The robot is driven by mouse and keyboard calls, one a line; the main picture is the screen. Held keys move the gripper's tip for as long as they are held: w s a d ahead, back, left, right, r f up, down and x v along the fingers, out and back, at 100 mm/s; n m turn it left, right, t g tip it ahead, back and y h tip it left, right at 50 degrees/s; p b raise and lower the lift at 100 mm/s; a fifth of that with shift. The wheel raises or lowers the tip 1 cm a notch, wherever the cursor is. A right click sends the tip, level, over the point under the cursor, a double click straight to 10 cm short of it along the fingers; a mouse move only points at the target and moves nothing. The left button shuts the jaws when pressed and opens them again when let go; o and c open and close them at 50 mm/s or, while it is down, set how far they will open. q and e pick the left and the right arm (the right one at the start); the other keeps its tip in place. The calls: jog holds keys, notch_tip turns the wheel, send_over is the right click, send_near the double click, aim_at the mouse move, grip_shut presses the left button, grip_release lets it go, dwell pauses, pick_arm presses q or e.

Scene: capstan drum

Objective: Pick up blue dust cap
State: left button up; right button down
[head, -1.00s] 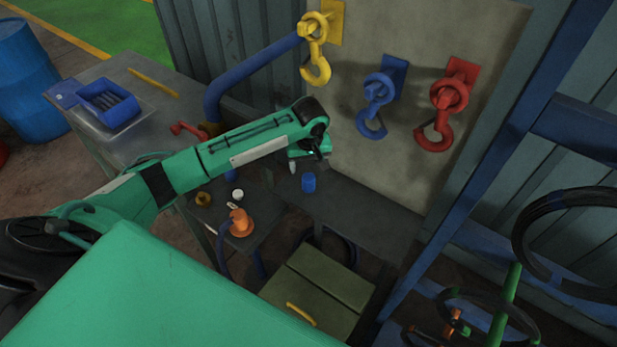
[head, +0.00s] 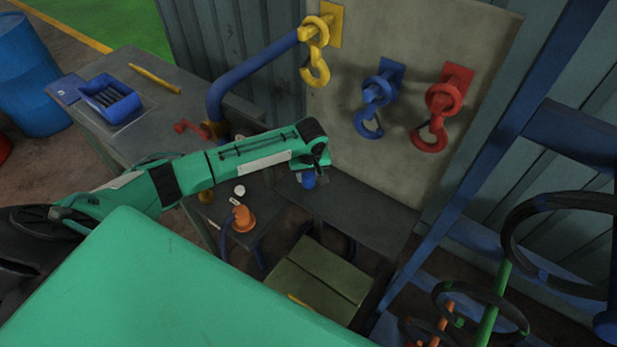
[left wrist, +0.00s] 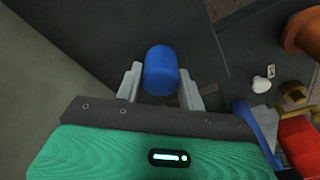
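The blue dust cap (head: 308,181) is a short blue cylinder on the dark bench under the hook board. My left gripper (head: 317,174) is right above it and partly hides it. In the left wrist view the cap (left wrist: 161,70) lies between the two grey fingers of my left gripper (left wrist: 159,80). The fingers look open, one on each side of the cap, with a small gap at the left finger. Contact on the right side is hard to tell. My right gripper is not in view.
A board (head: 420,60) with yellow, blue and red hooks stands behind the bench. An orange fitting (head: 243,218) and a white cap (head: 239,190) stand to the left. A green box (head: 318,285) is below. A blue tray (head: 111,98) lies at the far left.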

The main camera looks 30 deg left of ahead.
pick_arm(q)
jog(key=c, duration=0.3)
jog(key=shift+c, duration=0.2)
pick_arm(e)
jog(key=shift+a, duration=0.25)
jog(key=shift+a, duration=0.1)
